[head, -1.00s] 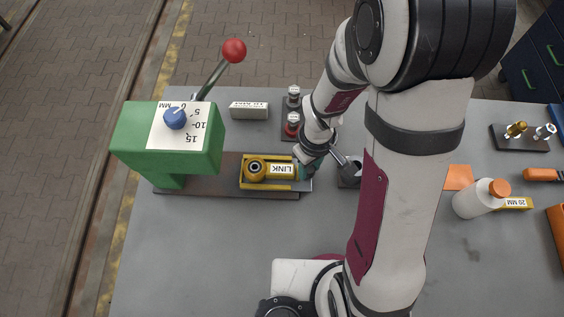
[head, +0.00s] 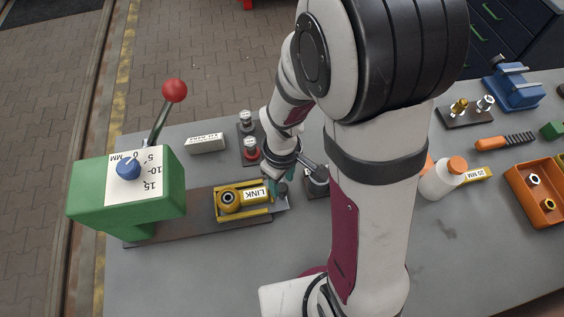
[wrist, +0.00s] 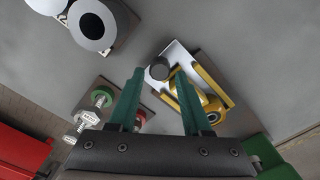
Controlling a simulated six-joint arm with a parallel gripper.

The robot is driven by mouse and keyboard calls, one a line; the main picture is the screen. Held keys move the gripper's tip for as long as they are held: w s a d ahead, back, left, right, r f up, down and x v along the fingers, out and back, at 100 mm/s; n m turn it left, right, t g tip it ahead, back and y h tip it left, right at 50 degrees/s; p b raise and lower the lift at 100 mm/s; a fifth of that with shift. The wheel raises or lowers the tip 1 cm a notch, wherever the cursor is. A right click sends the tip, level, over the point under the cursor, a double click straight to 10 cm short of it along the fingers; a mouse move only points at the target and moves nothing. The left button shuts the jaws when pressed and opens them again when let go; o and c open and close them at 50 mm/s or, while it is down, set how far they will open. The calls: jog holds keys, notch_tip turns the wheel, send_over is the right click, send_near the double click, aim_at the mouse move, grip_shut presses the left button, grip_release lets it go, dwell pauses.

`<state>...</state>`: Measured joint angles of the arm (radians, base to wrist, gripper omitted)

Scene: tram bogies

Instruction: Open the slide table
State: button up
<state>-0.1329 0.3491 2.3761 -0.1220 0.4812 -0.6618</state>
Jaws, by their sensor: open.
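The slide table is a pale plate with a yellow cradle (head: 221,217) on a dark rail in front of the green press (head: 160,190). A yellow part labelled LINK (head: 254,195) lies in the cradle. The plate's bare right end carries a dark round knob (wrist: 159,69), best seen in the wrist view. My gripper (wrist: 159,74) is open, its two teal fingers apart with the knob between their tips in that view. Whether a finger touches the knob I cannot tell. In the head view my gripper (head: 280,187) is over the plate's right end and partly hides it.
A red-ball lever (head: 174,91) rises from the press. Behind my gripper stand a pale labelled block (head: 205,143) and a dark holder with a red-ringed part (head: 250,150). A white bottle (head: 438,180) and orange bin (head: 535,190) are at right. The front table is clear.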

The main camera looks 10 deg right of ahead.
notch_tip(320, 180, up, 13)
jog(key=shift+r, duration=0.15)
jog(key=s+r+m+y, duration=0.1)
jog(key=s+r+m, duration=0.1)
jog(key=s+m, duration=1.1)
jog(key=shift+s+y, duration=0.4)
jog(key=shift+s, duration=0.15)
jog(key=shift+d+r, duration=0.1)
dwell(2.0)
